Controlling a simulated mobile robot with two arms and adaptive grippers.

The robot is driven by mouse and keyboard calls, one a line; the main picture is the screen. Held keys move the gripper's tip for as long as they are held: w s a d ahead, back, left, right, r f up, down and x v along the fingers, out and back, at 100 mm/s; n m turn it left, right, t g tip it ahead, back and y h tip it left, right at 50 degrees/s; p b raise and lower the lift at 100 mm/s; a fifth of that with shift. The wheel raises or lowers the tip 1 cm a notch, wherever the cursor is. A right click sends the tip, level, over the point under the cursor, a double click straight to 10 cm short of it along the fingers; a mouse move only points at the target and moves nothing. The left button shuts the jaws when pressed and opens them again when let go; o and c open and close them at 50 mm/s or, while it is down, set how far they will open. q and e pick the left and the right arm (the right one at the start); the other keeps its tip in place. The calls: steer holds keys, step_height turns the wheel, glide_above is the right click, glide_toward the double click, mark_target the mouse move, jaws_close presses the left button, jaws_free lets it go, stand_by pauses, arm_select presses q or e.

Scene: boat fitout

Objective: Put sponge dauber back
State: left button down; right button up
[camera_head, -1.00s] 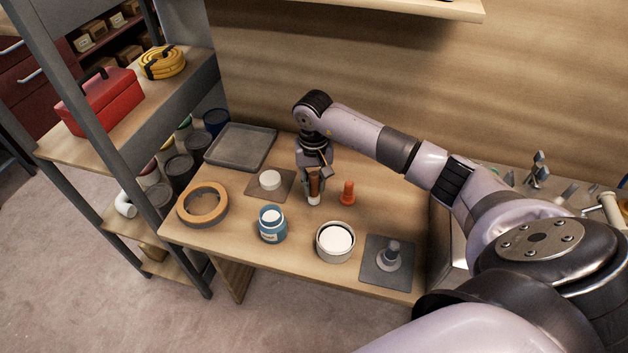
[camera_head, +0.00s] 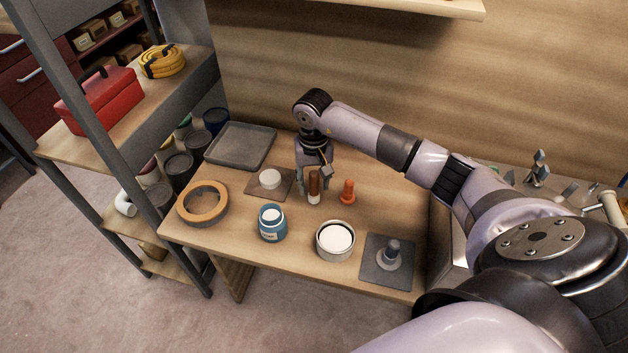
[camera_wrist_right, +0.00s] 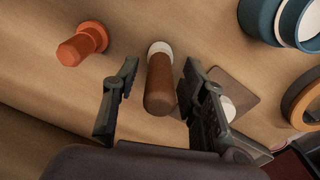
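The sponge dauber (camera_head: 314,190), as I take it, has a brown handle and a white end; it stands upright, white end down, on the wooden table (camera_head: 210,242). It also shows in the right wrist view (camera_wrist_right: 160,84). My right gripper (camera_head: 315,178) is above it with its fingers spread on either side. In the right wrist view the fingers (camera_wrist_right: 160,68) are apart, with a gap to the handle on both sides. My left gripper is not in view.
An orange peg-like piece (camera_head: 348,192) stands close to the right. A brown mat with a white disc (camera_head: 270,180) lies left. A blue jar (camera_head: 272,223), white-topped tin (camera_head: 335,241), tape ring (camera_head: 203,204), grey tray (camera_head: 240,145) and grey mat with a knobbed tool (camera_head: 388,256) surround it.

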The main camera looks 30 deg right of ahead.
steer(key=shift+w+r, duration=0.1)
steer(key=shift+r, duration=0.45)
step_height(320, 180, up, 11)
steer(key=shift+r+b, duration=0.1)
steer(key=shift+b, duration=0.85)
